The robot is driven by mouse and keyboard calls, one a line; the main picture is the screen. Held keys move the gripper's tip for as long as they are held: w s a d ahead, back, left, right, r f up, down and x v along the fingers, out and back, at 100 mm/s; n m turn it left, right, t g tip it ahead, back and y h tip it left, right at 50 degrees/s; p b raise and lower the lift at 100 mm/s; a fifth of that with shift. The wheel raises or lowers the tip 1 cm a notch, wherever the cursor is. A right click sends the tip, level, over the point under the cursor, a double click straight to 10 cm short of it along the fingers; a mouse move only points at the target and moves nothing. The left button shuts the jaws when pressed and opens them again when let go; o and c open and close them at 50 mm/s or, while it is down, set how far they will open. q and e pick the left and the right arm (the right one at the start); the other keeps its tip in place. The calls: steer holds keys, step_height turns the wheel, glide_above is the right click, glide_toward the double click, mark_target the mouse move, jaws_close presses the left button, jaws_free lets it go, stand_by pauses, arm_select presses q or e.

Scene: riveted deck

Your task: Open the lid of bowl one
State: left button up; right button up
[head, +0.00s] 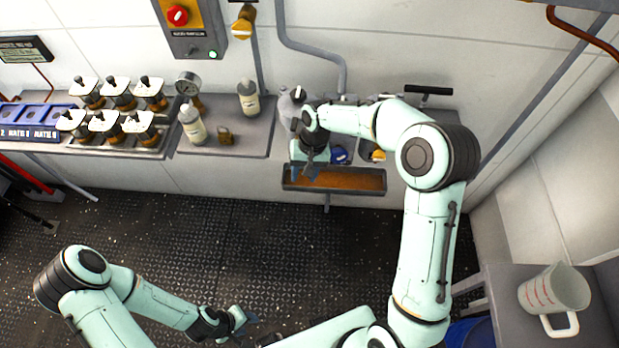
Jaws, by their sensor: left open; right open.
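Several small brown containers with white square tops and black knobs stand in two rows on the left counter, one of them front left (72,122) and one back right (150,92). I cannot tell which is bowl one, and no readable number shows on them. My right gripper (312,170) is open, pointing down over the back edge of a shallow brown tray (350,180), well to the right of the containers. My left gripper (243,320) is open and low over the dark floor at the bottom, far from the counter.
A blue labelled rack (30,118) is at far left. A silver rounded vessel (288,108) is behind my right gripper. A measuring jug (553,292) stands lower right. The riveted floor is mostly clear.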

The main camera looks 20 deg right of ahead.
steer(key=shift+s+f, duration=0.35)
steer(key=shift+f, duration=0.3)
